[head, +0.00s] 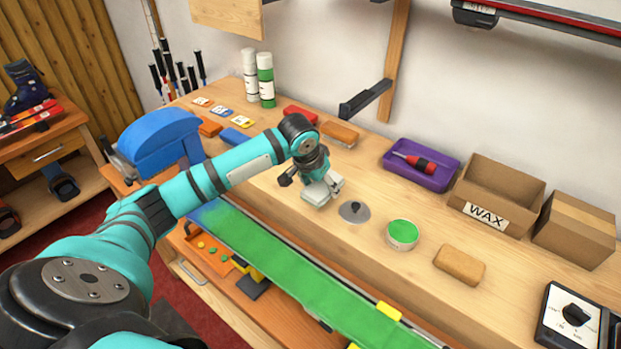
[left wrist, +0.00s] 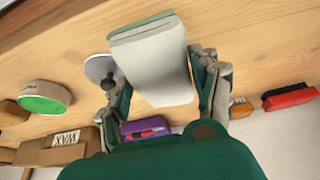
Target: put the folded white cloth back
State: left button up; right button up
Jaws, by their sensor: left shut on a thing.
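The folded white cloth (head: 316,193) is in my left gripper (head: 314,187), over the bench top in the middle of the head view. In the left wrist view the cloth (left wrist: 152,62) sits between the two fingers of the left gripper (left wrist: 160,82), which are shut on it. Its folded layers show at the top edge. I cannot tell whether the cloth touches the bench. My right gripper is not in view.
A grey lid with a dark knob (head: 354,212) and an open green tin (head: 402,234) lie just right of the cloth. A cork block (head: 459,265), purple tray (head: 421,166) and WAX box (head: 497,195) stand farther right.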

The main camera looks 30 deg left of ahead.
aim_at(310, 183)
pick_arm(q)
jog(key=a, duration=0.1)
jog(key=w+a, duration=0.1)
jog(key=a, duration=0.1)
jog(key=w+a, duration=0.1)
jog(key=shift+a+f+p, duration=0.15)
jog(key=shift+a+p, duration=0.05)
jog(key=shift+p, duration=0.2)
jog(key=shift+w+a+f, duration=0.15)
jog(key=shift+a+f, duration=0.05)
jog(key=shift+a, duration=0.15)
notch_tip(310, 183, down, 3)
jog(key=shift+r+p, duration=0.2)
jog(key=shift+p, duration=0.5)
jog(key=shift+d+f, duration=0.1)
jog(key=shift+f, duration=0.35)
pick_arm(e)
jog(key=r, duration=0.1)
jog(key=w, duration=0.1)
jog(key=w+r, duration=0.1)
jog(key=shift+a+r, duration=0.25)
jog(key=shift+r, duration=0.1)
pick_arm(q)
jog(key=o, duration=0.7)
jog(key=shift+c, duration=0.2)
jog(key=o, duration=0.3)
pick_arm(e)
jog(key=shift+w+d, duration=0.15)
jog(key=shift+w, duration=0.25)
